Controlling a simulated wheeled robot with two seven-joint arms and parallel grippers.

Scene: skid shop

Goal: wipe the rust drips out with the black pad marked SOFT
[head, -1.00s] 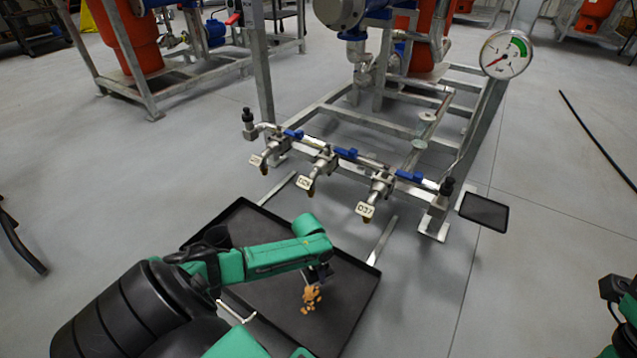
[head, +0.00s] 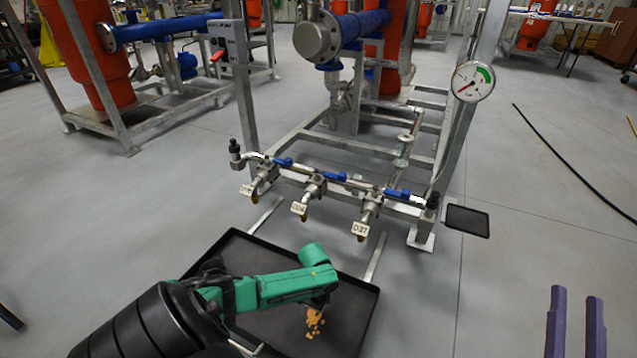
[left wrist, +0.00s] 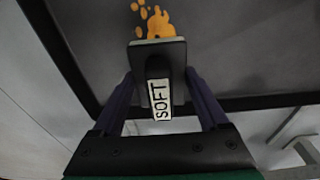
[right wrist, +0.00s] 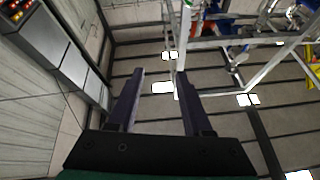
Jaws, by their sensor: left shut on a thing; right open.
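The black pad (left wrist: 172,83) carries a white label reading SOFT in the left wrist view. My left gripper (left wrist: 158,78) is shut on it. Orange rust drips (head: 314,322) lie as a patch with small spots on the dark tray (head: 357,287) in the head view. The drips also show in the left wrist view (left wrist: 162,24), right at the pad's far edge; I cannot tell if the pad touches the tray. In the head view my left arm hides most of the pad. My right gripper (head: 575,300) is open and empty at the lower right, away from the tray.
Valves with tags (head: 360,229) on a steel skid frame (head: 345,147) stand just behind the tray. A pressure gauge (head: 472,82) stands at upper right. A small dark plate (head: 467,220) is beside the frame. The floor to the right is mostly clear.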

